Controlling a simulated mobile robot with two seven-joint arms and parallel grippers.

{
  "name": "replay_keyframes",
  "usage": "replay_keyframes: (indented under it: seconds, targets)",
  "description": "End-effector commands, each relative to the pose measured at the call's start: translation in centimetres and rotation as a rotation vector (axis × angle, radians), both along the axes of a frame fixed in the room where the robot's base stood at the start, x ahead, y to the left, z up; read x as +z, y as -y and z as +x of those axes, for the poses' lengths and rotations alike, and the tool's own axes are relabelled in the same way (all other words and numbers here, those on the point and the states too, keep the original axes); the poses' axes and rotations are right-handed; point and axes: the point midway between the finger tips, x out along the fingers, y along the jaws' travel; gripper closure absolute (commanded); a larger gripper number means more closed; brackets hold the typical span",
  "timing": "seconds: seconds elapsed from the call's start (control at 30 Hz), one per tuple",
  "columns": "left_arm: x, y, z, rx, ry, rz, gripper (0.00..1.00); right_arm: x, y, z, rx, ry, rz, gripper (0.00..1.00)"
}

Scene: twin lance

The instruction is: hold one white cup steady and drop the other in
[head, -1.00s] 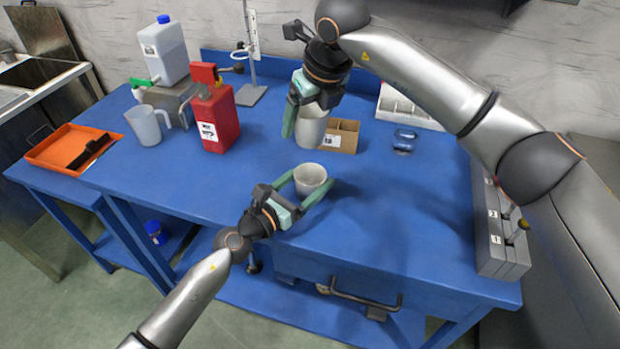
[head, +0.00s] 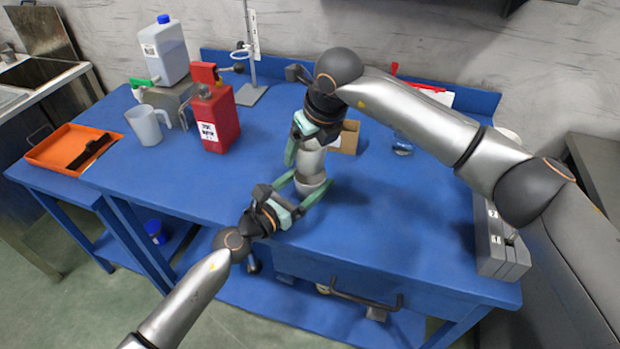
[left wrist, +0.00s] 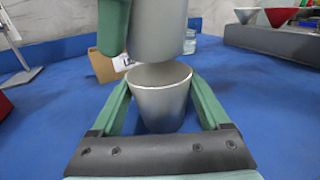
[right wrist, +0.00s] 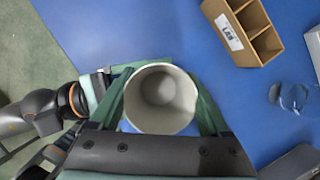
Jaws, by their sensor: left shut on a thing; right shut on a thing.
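Two white cups are one above the other over the middle of the blue bench. My left gripper (head: 302,191) is shut around the lower cup (left wrist: 162,108), which is upright with its mouth open upward. My right gripper (head: 308,142) is shut on the upper cup (left wrist: 158,32) and holds it upright, its base at the lower cup's mouth. I cannot tell whether the base has entered the rim. The right wrist view looks down into the upper cup (right wrist: 160,98), which is empty and hides the lower one.
A small cardboard divider box (head: 347,137) and a clear glass item (head: 402,146) stand behind the cups. A red canister (head: 216,118), a clear jug (head: 146,125) and an orange tray (head: 60,140) are at left. A grey block (head: 500,240) stands at the right edge.

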Motion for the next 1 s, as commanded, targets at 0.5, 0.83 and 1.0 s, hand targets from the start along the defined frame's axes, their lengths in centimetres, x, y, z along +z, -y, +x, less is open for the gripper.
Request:
replay_keyframes:
  seconds: [0.5,0.83,1.0]
  targets:
    - [0.0,0.0,0.0,0.000,-0.001,0.001,0.72,-3.4,0.0,0.0,0.000,-0.002,-0.001,0.71]
    - [0.0,0.0,0.0,0.000,-0.001,0.001,0.72,-3.6,0.0,0.0,0.000,-0.001,-0.001,0.18]
    - [0.0,0.0,0.0,0.000,-0.001,0.001,0.72,-3.6,0.0,0.0,0.000,-0.001,-0.001,0.00]
